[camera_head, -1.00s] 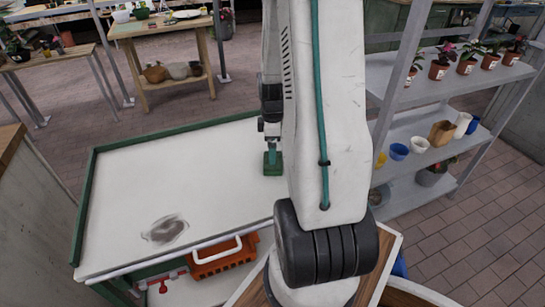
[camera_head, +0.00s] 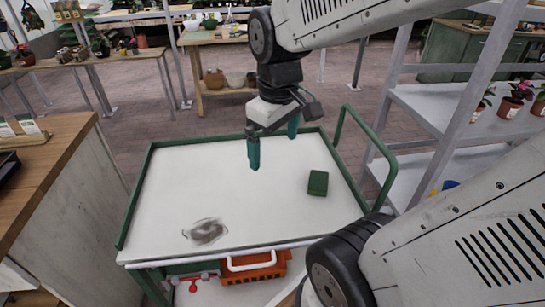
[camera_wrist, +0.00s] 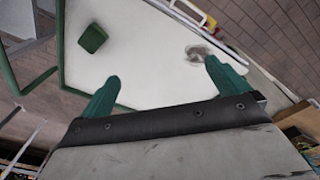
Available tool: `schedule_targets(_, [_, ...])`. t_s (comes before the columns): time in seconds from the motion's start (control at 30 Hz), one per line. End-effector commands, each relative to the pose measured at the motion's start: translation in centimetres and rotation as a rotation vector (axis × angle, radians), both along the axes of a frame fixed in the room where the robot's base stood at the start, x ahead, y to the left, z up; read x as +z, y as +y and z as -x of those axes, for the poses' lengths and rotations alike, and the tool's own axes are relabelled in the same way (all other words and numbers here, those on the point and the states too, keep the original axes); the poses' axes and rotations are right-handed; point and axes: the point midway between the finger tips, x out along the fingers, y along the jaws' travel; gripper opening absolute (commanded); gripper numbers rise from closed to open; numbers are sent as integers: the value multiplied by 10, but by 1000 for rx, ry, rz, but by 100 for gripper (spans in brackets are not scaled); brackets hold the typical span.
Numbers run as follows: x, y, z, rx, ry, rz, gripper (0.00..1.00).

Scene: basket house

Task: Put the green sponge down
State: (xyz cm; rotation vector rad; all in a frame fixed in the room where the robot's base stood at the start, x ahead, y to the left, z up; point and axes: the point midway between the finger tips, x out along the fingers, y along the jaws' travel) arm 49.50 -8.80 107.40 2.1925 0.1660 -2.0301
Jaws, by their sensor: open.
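The green sponge (camera_head: 318,183) lies on the right part of the white cart top (camera_head: 215,187), apart from my gripper. It also shows in the wrist view (camera_wrist: 92,39), on the upper left of the white surface. My gripper (camera_head: 274,147) hangs above the cart to the left of the sponge, with its two teal fingers spread and nothing between them. In the wrist view both fingertips (camera_wrist: 163,72) are wide apart and empty.
The cart has a green raised rim and a green handle (camera_head: 372,135) at its right. A dark smudge (camera_head: 205,231) marks its front left. An orange crate (camera_head: 258,268) sits on the shelf below. A wooden counter (camera_head: 60,165) stands left, metal shelves (camera_head: 440,115) right.

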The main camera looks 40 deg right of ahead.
Motion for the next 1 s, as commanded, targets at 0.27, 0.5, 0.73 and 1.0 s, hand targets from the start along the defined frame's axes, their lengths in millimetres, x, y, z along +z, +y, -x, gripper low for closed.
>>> schedule_targets(0.27, [24, 53, 65, -151, -38, -29, 100])
schedule_targets(0.5, [25, 58, 76, -185, -38, -34, 100])
schedule_targets(0.73, [25, 58, 76, -185, -38, -34, 100])
schedule_targets(1.0, [25, 58, 75, -184, -38, -34, 100])
